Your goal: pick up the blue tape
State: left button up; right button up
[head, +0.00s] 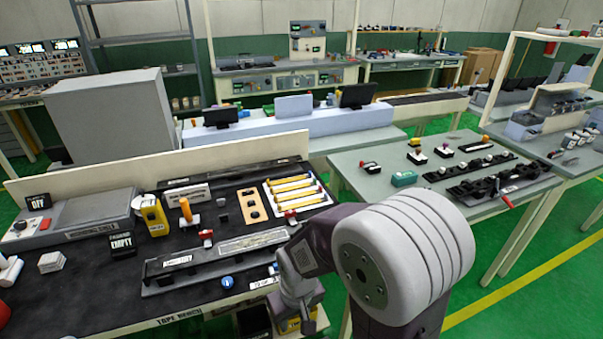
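A small blue round item (227,282), which looks like the blue tape, lies on the dark bench top near its front edge, left of my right arm. My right gripper (308,322) hangs at the front edge of the bench, to the right of and lower than the blue item, and apart from it. Its fingers are small and partly hidden by its own wrist, so I cannot tell whether they are open. My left gripper is not in view.
A long dark rail fixture (215,262) lies just behind the blue item. A yellow dispenser (154,215), a white tray of yellow sticks (297,192) and a grey machine (85,215) stand farther back. A second table (350,172) with clips is to the right.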

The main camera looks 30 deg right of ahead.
aim_at(310, 175)
jog(key=l+u, duration=0.2)
jog(key=l, duration=0.35)
jog(key=l+u, duration=0.15)
jog(key=l, duration=0.35)
jog(key=k+l+u, duration=0.2)
jog(key=l, duration=0.35)
jog(key=l+u, duration=0.15)
jog(key=l, duration=0.4)
jog(key=l+u, duration=0.1)
jog(key=l, duration=0.2)
jog(key=i+l+u, duration=0.1)
jog(key=l, duration=0.2)
